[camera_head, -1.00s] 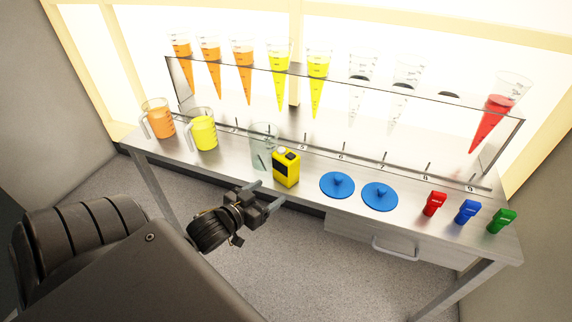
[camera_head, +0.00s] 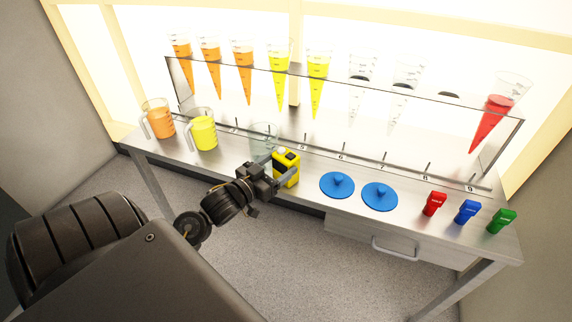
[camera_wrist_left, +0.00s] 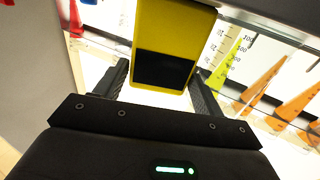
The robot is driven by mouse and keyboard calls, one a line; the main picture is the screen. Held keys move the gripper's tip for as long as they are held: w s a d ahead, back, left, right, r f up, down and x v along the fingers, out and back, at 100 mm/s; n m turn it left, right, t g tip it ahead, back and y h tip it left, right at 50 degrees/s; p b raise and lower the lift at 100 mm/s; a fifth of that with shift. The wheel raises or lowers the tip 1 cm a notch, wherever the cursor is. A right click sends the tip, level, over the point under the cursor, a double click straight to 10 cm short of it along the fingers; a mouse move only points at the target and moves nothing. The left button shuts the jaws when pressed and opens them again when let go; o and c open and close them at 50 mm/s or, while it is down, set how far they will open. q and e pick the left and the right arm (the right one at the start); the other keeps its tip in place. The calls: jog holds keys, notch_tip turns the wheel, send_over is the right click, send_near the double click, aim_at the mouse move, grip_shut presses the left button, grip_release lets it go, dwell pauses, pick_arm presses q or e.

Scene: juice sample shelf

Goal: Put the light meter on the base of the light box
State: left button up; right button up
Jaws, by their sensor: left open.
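The light meter (camera_head: 289,174), a yellow block with a dark panel, stands upright near the front edge of the steel counter (camera_head: 310,205). It also shows, upside down, in the left wrist view (camera_wrist_left: 176,28). My left gripper (camera_head: 277,168) is open, with one finger on each side of the meter; small gaps show beside it in the wrist view. The gripper partly hides the meter's lower part. A bright lit panel (camera_head: 135,60) in a cream frame rises behind the counter; which part is the light box's base is unclear. My right gripper is out of view.
A clear empty vessel (camera_head: 265,133) stands just behind the meter. Orange (camera_head: 161,124) and yellow (camera_head: 204,133) jugs stand left. Two blue discs (camera_head: 337,190) with knobs lie right, then red, blue and green gadgets (camera_head: 433,204). A clear rack (camera_head: 330,85) holds several cones behind.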

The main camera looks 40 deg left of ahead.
aim_at(290, 156)
pick_arm(q)
jog(key=shift+w+d+r, duration=0.1)
jog(key=shift+w, duration=1.2)
jog(key=shift+w+d+r, duration=0.1)
jog(key=shift+w, duration=1.2)
jog(key=shift+c, duration=0.4)
jog(key=c, duration=0.8)
